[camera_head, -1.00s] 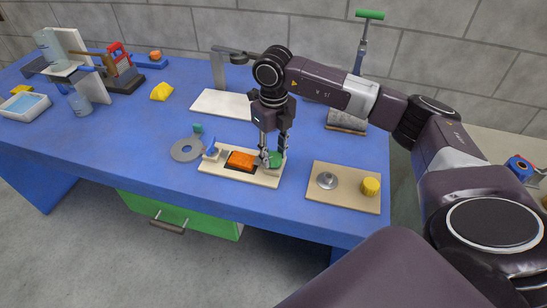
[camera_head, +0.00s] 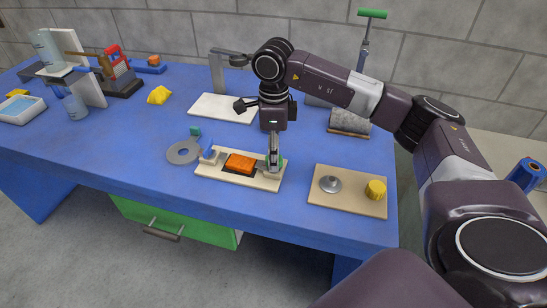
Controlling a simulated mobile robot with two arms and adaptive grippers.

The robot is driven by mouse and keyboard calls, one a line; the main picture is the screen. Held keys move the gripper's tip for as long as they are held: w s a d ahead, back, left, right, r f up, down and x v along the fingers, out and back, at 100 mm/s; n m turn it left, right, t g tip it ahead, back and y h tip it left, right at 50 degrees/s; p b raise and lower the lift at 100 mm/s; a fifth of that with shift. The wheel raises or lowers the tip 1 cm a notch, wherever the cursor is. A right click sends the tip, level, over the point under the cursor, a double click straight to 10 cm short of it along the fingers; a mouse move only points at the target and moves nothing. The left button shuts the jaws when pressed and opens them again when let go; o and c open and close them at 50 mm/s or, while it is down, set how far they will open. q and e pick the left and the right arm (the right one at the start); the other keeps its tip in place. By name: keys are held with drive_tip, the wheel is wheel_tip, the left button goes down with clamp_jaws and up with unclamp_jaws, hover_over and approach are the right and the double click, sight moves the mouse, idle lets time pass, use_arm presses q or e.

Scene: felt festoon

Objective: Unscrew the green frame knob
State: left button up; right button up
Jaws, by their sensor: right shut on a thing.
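The green frame knob (camera_head: 281,161) is at the right end of a pale frame board (camera_head: 214,172) lying on the blue table. Only a thin edge of green shows, as the fingers cover most of it. My right gripper (camera_head: 274,163) points straight down from above and is shut on the knob. An orange block (camera_head: 240,163) sits in a dark opening in the middle of the board. A blue piece (camera_head: 209,152) stands at the board's left end. My left gripper is not in view.
A tan board (camera_head: 345,205) with a silver knob (camera_head: 330,184) and a yellow knob (camera_head: 376,189) lies to the right. A grey ring (camera_head: 183,152) and a small green block (camera_head: 195,131) lie to the left. A white plate (camera_head: 215,106) is behind.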

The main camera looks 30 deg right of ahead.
drive_tip(key=shift+d+r+n, duration=0.1)
drive_tip(key=shift+n, duration=0.5)
drive_tip(key=o, duration=1.2)
drive_tip(key=shift+c, duration=0.2)
wheel_tip(320, 180, up, 12)
